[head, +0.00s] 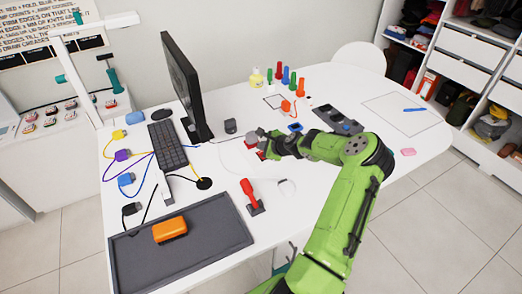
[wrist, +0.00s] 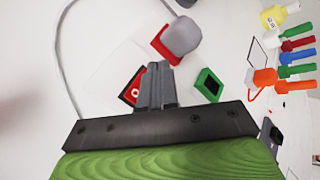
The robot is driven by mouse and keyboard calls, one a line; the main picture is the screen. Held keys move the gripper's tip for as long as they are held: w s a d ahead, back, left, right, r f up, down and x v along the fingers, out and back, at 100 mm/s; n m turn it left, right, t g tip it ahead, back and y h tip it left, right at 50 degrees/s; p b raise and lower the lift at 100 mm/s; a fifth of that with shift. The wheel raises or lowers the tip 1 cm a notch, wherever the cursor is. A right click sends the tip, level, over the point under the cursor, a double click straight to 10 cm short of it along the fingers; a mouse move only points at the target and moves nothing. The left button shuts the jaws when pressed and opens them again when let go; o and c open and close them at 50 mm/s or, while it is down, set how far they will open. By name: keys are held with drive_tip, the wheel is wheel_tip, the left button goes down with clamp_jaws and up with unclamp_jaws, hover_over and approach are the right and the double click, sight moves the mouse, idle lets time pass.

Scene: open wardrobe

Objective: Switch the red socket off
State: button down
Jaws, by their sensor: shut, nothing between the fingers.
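The red socket (wrist: 158,47) shows in the wrist view with a grey plug (wrist: 183,36) on it. A red switch (wrist: 127,94) marked with a white ring lies nearby on a pale base, partly hidden by my fingers. My gripper (wrist: 160,68) is shut and empty, its fingertips between the switch and the socket. I cannot tell whether they touch either. In the head view my gripper (head: 263,141) is over the middle of the desk, and bits of red (head: 251,142) show beside it; the rest is hidden behind the gripper.
A green-edged dark block (wrist: 208,85) is just right of my fingers. A monitor (head: 184,83) and keyboard (head: 167,145) stand left on the desk. A red-handled tool (head: 249,191) and a dark tray (head: 220,225) are nearer.

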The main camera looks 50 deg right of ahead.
drive_tip(key=shift+r, duration=0.5)
drive_tip(key=r+p, duration=0.4)
drive_tip(key=r, duration=0.1)
drive_tip(key=shift+s+a+r+p, duration=0.1)
drive_tip(key=shift+s+p, duration=0.25)
